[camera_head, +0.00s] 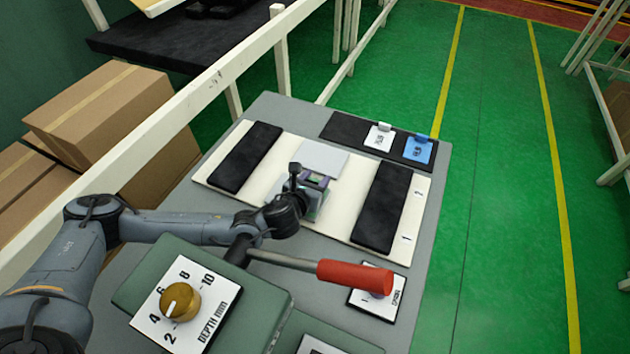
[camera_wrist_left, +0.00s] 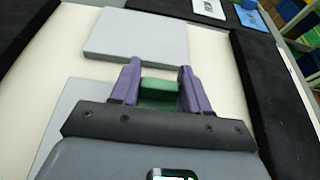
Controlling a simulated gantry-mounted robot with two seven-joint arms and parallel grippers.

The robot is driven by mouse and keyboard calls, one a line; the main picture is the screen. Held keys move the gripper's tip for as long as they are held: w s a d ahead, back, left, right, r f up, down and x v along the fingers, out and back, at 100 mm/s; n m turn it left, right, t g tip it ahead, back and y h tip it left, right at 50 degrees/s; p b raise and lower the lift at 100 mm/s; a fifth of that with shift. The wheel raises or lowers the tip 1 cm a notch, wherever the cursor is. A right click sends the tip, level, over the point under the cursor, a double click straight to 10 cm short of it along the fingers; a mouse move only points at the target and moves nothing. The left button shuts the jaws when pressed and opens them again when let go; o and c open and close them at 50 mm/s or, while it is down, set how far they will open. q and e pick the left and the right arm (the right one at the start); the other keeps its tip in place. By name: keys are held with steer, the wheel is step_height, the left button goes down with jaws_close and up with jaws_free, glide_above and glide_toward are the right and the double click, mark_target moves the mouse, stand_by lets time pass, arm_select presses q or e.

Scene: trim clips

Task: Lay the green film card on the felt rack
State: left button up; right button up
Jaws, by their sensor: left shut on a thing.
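My left gripper (camera_head: 317,184) is over the middle of the cream board. In the left wrist view its two purple fingers (camera_wrist_left: 157,85) are shut on the green tab (camera_wrist_left: 159,88) of the green film card. The rest of the card is mostly hidden by the gripper. The dark felt rack (camera_head: 345,128) lies at the back right of the grey table. A white card (camera_head: 380,138) and a blue card (camera_head: 418,150) lie on it, each with a raised tab. The rack's left part is bare. My right gripper is not in view.
The cream board (camera_head: 340,206) carries two black strips, left (camera_head: 246,156) and right (camera_head: 381,207). A pale grey plate (camera_head: 322,157) lies between them, just behind the gripper. A red-handled lever (camera_head: 355,276) and a green dial box (camera_head: 215,300) stand in front.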

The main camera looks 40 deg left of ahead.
mark_target(314, 182)
arm_select(q)
steer(key=shift+f, duration=0.1)
steer(key=shift+f, duration=0.15)
steer(key=o, duration=1)
steer(key=shift+r, duration=0.35)
steer(key=shift+s+d, duration=0.1)
steer(key=shift+s, duration=0.25)
steer(key=b+v, duration=0.1)
steer(key=v, duration=0.4)
steer(key=shift+s+r, duration=0.1)
steer(key=shift+s, duration=0.25)
steer(key=shift+s+d+r+b, duration=0.1)
steer(key=shift+s+r+b, duration=0.2)
steer(key=shift+s, duration=0.15)
